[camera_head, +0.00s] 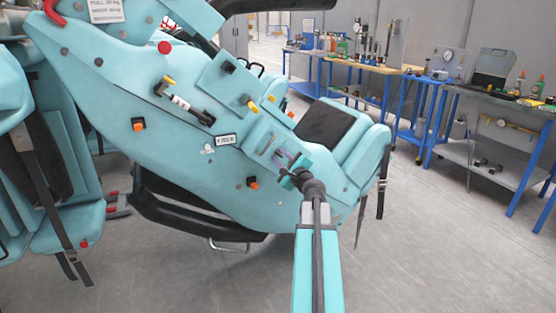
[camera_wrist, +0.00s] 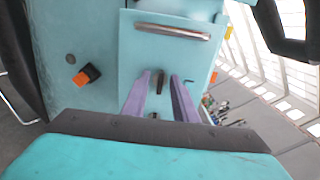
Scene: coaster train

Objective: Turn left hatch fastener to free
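My gripper (camera_head: 284,158) is at the hatch on the teal side of the coaster car. In the wrist view its two purple fingers (camera_wrist: 160,76) are spread apart and point at the hatch panel (camera_wrist: 140,52). A small dark upright piece (camera_wrist: 159,84), perhaps the fastener, shows between the fingers with a gap on each side. I cannot tell how deep the fingers reach around it. A metal bar handle (camera_wrist: 172,31) crosses the panel above the fingers. A label reading FREE (camera_head: 226,140) is left of the hatch in the head view.
An orange and black knob (camera_wrist: 86,75) sticks out left of the panel; other orange knobs (camera_head: 138,124) and a black and white handle (camera_head: 184,102) are on the car side. A black seat (camera_head: 327,123) is to the right. Workbenches (camera_head: 495,96) stand beyond open floor.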

